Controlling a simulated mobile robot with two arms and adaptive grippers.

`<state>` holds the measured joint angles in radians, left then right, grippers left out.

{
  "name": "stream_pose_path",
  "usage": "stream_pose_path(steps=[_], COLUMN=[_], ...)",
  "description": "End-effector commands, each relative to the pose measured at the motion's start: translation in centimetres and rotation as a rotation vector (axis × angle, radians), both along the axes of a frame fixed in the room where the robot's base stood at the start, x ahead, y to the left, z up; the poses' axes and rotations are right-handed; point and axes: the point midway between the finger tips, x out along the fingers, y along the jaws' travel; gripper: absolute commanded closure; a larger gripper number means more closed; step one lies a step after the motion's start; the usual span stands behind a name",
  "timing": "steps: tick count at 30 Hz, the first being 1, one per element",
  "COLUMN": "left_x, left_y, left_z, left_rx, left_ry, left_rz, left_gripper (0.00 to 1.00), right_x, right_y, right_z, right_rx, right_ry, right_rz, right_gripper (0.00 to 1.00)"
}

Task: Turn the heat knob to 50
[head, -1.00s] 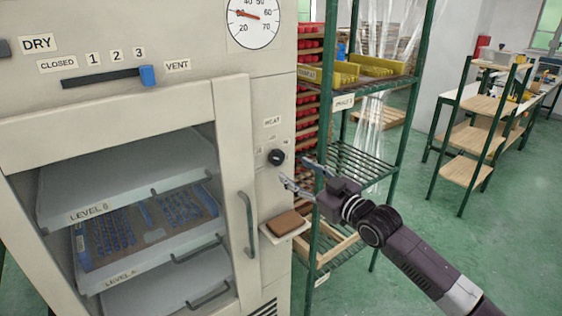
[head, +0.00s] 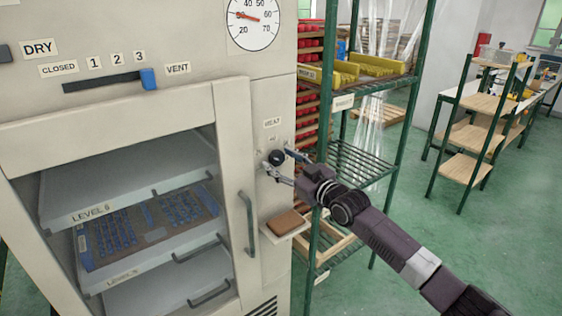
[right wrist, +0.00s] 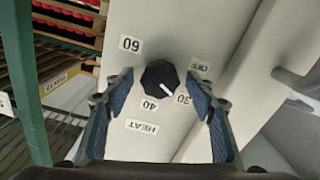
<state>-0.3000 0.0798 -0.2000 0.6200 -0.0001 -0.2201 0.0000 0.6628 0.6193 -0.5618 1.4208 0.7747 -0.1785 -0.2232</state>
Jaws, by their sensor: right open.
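The heat knob (head: 277,157) is a black faceted knob on the cabinet's right front panel, below a HEAT label (head: 272,123). In the right wrist view the knob (right wrist: 160,78) sits between my fingers. Its white mark points down-right toward a label (right wrist: 184,98) that seems to read 30. Labels 40 (right wrist: 150,104), 60 (right wrist: 131,43) and OFF (right wrist: 201,66) also show; no 50 label is visible. My right gripper (head: 285,165) is open, with one finger on either side of the knob, apparently not touching it. My left gripper is not in view.
A small shelf with a brown block (head: 289,222) juts out below the knob. The cabinet door handle (head: 247,224) is to the left. A green rack (head: 362,163) stands close on the right. A round gauge (head: 255,20) is above.

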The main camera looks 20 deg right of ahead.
Motion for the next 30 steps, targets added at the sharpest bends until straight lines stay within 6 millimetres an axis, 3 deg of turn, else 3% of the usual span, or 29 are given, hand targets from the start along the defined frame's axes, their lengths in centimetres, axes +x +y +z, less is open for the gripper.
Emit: stream_pose_path(steps=[2, 13, 23, 30], left_x=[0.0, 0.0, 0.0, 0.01], left_y=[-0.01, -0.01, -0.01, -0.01], left_z=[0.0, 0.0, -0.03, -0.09], left_rx=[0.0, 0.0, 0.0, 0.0], left_ry=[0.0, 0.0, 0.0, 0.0], left_rz=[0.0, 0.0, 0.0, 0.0], left_gripper=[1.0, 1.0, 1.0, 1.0], right_x=[-0.02, -0.04, -0.05, -0.04], right_y=[0.01, -0.01, 0.01, 0.01], right_z=[-0.01, -0.03, -0.07, -0.12], right_rx=[0.0, 0.0, 0.047, 0.189], right_ry=[0.0, 0.001, 0.018, 0.071], right_rz=[0.0, 0.0, 0.0, 0.0], right_gripper=[0.51, 0.91, 0.91, 0.91])
